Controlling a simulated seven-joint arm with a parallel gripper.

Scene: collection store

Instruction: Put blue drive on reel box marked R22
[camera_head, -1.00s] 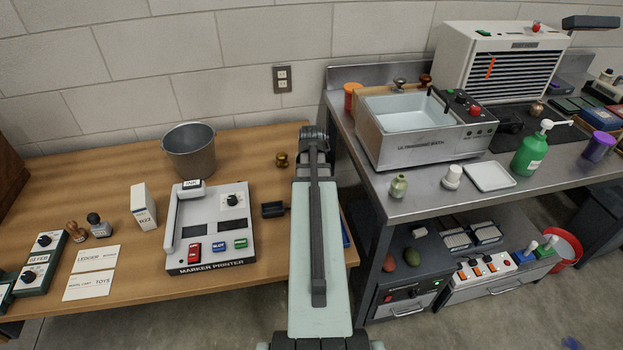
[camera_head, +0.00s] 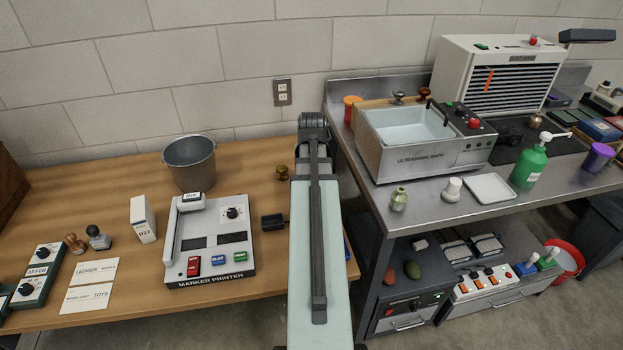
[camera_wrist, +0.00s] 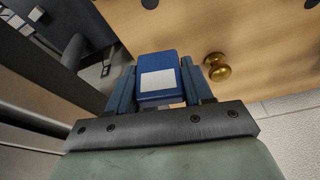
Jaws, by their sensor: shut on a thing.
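The blue drive (camera_wrist: 158,62), a small blue block with a blank white label, is held between the two fingers of my gripper (camera_wrist: 157,84) in the wrist view. It is above the wooden table, and I see no contact with the top. The reel box marked R22 (camera_head: 143,219) is a narrow white box standing upright on the wooden table in the head view, left of the marker printer. The fingers and the drive cannot be made out in the head view, where my arm covers that area. The reel box cannot be made out in the wrist view.
The marker printer (camera_head: 210,240) stands right of the reel box, with a grey bucket (camera_head: 190,163) behind. Stamps (camera_head: 97,237) and cards (camera_head: 92,271) lie left. A brass knob (camera_head: 282,173) stands near my arm. The steel bench (camera_head: 420,204) is on the right.

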